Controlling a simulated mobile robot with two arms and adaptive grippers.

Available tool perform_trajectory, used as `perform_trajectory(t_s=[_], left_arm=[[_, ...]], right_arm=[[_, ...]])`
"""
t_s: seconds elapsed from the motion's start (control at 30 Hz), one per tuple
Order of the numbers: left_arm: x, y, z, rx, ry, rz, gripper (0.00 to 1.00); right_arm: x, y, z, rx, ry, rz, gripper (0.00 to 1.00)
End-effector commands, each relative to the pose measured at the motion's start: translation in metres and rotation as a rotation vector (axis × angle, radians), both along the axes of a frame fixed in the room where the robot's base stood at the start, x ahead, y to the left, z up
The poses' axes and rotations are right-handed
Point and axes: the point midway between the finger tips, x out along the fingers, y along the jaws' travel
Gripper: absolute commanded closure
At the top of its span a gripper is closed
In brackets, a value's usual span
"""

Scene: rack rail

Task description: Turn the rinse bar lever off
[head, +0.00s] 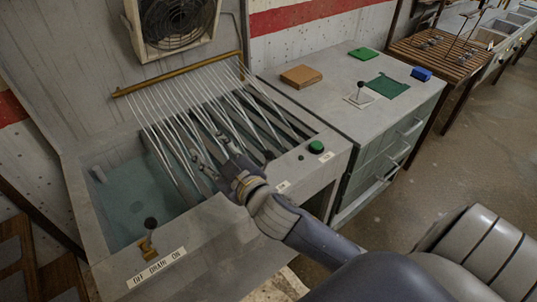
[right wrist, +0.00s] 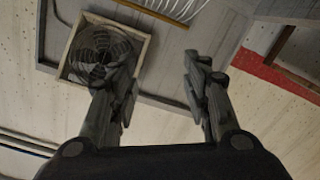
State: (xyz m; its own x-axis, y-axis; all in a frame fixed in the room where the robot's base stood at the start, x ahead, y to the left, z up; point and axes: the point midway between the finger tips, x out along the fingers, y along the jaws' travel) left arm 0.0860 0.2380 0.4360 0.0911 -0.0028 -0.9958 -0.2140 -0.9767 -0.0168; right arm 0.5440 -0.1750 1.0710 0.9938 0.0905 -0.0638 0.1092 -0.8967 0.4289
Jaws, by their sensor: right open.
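The brass rinse bar (head: 180,74) runs along the back of the grey sink, and many thin water streams fall from it. A small dark round knob (head: 269,155) shows near the sink's front rim, just right of my right gripper; I cannot tell for sure that it is the rinse bar lever, and its base is hidden. My right gripper (head: 209,150) is open and empty, reaching over the basin among the streams in the picture. In the right wrist view its two fingers (right wrist: 160,85) stand apart with nothing between them. My left gripper is not in view.
A green button (head: 316,147) sits at the right. The grey counter (head: 330,95) holds a black-knobbed stick and small items. A fan (head: 172,20) hangs behind.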

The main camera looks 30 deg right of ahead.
Motion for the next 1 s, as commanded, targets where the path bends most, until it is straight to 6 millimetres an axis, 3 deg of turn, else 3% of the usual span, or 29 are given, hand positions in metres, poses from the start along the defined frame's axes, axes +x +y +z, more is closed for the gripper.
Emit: perform_trajectory(t_s=[0.03, 0.1, 0.2, 0.3, 0.43, 0.57, 0.67, 0.77, 0.9, 1.0], left_arm=[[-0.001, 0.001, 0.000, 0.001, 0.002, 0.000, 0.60], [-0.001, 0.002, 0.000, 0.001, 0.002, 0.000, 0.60], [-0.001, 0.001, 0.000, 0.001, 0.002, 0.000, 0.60], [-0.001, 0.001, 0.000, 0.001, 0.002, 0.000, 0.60], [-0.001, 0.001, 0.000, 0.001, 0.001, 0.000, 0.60], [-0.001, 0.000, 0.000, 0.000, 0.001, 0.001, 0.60], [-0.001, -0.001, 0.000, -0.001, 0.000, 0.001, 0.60], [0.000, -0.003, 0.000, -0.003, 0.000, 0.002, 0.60], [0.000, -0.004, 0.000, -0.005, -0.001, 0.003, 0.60], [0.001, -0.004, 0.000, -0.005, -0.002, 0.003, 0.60]], right_arm=[[0.012, 0.014, 0.032, -0.043, -0.121, 0.067, 0.56], [0.019, 0.038, 0.071, -0.103, -0.276, 0.174, 0.56], [0.016, 0.075, 0.112, -0.204, -0.467, 0.349, 0.56], [0.004, 0.110, 0.135, -0.327, -0.613, 0.543, 0.56], [-0.016, 0.144, 0.134, -0.522, -0.723, 0.810, 0.56], [-0.030, 0.152, 0.105, -0.748, -0.724, 1.076, 0.56], [-0.032, 0.136, 0.073, -0.938, -0.645, 1.260, 0.56], [-0.028, 0.097, 0.041, -1.126, -0.490, 1.414, 0.56], [-0.018, 0.013, 0.011, -1.357, -0.162, 1.552, 0.56], [-0.015, -0.054, 0.005, -1.466, 0.100, 1.587, 0.56]])
